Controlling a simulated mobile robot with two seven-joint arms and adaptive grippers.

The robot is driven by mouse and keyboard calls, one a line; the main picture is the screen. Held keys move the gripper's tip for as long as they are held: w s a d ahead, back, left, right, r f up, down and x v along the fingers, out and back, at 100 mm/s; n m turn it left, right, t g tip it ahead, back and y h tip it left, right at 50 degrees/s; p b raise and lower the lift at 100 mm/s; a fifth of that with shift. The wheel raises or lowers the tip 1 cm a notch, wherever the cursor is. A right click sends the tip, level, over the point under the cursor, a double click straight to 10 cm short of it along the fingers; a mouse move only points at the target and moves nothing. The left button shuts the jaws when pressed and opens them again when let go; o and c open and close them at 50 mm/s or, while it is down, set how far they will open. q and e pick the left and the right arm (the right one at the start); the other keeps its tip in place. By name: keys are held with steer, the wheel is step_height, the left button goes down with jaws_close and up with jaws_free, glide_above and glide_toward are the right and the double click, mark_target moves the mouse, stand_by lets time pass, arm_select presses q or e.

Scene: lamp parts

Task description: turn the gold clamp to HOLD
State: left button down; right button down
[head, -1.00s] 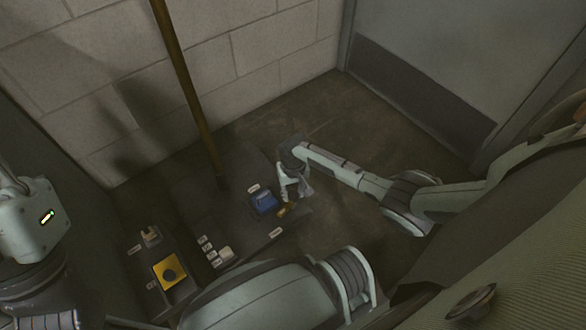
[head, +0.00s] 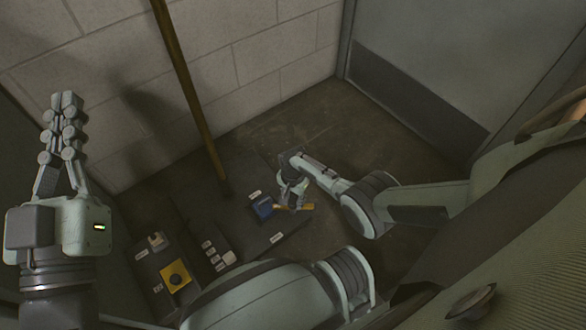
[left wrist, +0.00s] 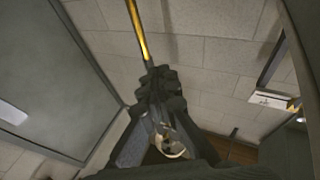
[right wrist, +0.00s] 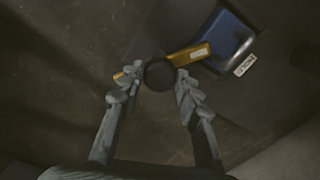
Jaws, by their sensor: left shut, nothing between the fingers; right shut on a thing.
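The gold clamp (head: 305,207) is a flat lever beside a blue block (head: 262,207) on a dark base. In the right wrist view the lever (right wrist: 188,55) runs from the blue block (right wrist: 227,40) to a dark round knob (right wrist: 160,74) between the fingers. My right gripper (right wrist: 156,80) is shut on the clamp at that knob; it also shows in the head view (head: 291,200). A small white label (right wrist: 245,65) beside the block seems to read HOLD. My left gripper (head: 67,98) is shut and empty, raised high at the left, fingers up.
A brass pole (head: 190,90) rises from the base near the wall. A yellow box with a black knob (head: 175,277), small white labelled blocks (head: 229,258) and a pale switch (head: 157,240) stand at the lower left. Bare floor (head: 300,125) lies behind my right arm.

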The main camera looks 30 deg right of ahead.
mark_target(293, 201)
arm_select(q)
steer(key=shift+w+a+f+g+y, duration=0.15)
steer(key=shift+f+g, duration=0.05)
steer(key=shift+f, duration=0.2)
steer(key=shift+w+a+f+g+y, duration=0.1)
steer(key=shift+w+f+g+y, duration=0.1)
steer(key=shift+f, duration=0.2)
arm_select(e)
steer(key=shift+m, duration=0.8)
steer(key=c, duration=1.1)
jaws_free()
steer(key=shift+o, duration=0.2)
arm_select(q)
steer(key=shift+f, duration=0.15)
arm_select(e)
steer(key=shift+r, duration=0.15)
step_height(293, 201, up, 12)
